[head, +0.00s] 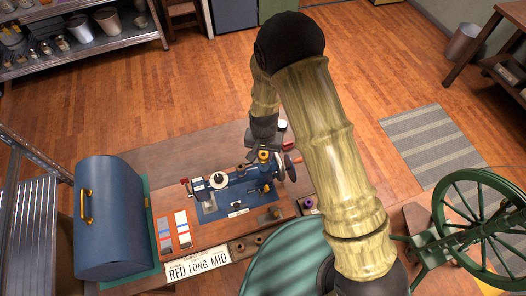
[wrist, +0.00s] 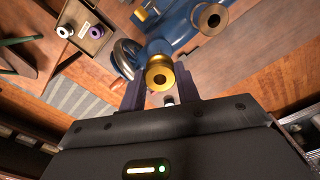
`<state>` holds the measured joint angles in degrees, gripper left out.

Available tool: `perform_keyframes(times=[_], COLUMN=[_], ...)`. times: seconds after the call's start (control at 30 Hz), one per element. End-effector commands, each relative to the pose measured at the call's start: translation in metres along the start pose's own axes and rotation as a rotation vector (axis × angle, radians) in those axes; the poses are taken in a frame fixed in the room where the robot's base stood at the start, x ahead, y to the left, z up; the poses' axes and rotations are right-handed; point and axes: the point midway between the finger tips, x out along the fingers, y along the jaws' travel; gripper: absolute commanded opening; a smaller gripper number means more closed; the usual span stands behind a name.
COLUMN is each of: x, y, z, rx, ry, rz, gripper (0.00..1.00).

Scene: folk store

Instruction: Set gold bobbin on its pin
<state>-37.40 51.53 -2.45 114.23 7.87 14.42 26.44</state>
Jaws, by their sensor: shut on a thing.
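The gold bobbin (wrist: 160,75) is held between the fingers of my gripper (wrist: 160,88), seen end-on in the wrist view. In the head view my gripper (head: 264,143) is over the right end of the blue sewing machine (head: 235,185), and the gold bobbin (head: 264,156) shows just below it. The blue machine also shows in the wrist view (wrist: 178,24), beyond the bobbin. A wooden spool-like piece (wrist: 211,18) sits on the machine there. I cannot tell which pin is under the bobbin or whether they touch.
A small tray (wrist: 82,30) holds a white spool (wrist: 64,31) and a purple spool (wrist: 96,32). A blue domed case (head: 108,220) stands left of the machine. A green spinning wheel (head: 485,225) stands at the right.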

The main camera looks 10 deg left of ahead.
Motion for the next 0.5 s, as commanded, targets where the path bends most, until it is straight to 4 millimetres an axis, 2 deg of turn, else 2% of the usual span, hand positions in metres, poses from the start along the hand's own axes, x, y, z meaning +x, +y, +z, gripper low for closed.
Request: perform_keyframes(times=[0.03, 0.2, 0.5], x=[0.008, 0.017, 0.018], y=[0.000, 0.000, 0.000], z=[0.000, 0.000, 0.000], rx=[0.000, 0.001, 0.000], ry=[0.000, 0.000, 0.000], rz=[0.000, 0.000, 0.000], gripper=[0.21, 0.21, 0.21])
